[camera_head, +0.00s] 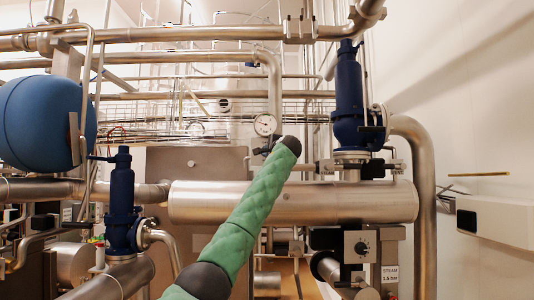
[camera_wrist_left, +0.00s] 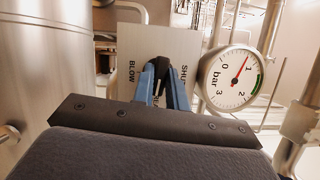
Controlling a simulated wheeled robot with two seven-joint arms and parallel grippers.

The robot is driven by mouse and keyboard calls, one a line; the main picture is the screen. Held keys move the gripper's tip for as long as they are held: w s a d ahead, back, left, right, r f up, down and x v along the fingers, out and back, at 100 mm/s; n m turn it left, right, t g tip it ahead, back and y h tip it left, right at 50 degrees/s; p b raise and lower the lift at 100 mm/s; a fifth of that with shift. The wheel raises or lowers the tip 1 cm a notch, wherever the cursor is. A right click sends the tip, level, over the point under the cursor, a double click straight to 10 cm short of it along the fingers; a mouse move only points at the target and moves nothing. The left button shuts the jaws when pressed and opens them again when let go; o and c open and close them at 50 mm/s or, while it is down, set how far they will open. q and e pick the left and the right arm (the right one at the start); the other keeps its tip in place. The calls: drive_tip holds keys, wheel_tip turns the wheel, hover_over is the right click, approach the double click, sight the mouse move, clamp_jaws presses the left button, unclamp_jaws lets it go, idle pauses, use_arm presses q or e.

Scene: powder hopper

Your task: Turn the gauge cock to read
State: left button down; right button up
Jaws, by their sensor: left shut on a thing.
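The pressure gauge (camera_head: 265,125) has a white dial and hangs on a steel pipe. In the left wrist view the gauge (camera_wrist_left: 230,79) stands right of my fingers, its needle between 0 and 1 bar, with a green arc on the rim. My left gripper (camera_wrist_left: 164,72) has blue fingers shut on a small dark piece, apparently the gauge cock's handle (camera_wrist_left: 168,84). Behind it is a label plate (camera_wrist_left: 185,45) with BLOW at left and SHUT at right; a further word is mostly hidden by the fingers. My right gripper is not in view.
A large horizontal steel pipe (camera_head: 345,201) lies behind my arm. Blue valves stand left (camera_head: 122,195) and right (camera_head: 349,95). A blue tank (camera_head: 38,120) is at far left. A control box with a knob (camera_head: 361,247) sits lower right. Steel pipes crowd the space around the gauge.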

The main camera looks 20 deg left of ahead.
use_arm(q)
drive_tip(key=shift+f+n+g, duration=0.1)
drive_tip(key=shift+n+g, duration=0.2)
drive_tip(key=shift+n, duration=0.2)
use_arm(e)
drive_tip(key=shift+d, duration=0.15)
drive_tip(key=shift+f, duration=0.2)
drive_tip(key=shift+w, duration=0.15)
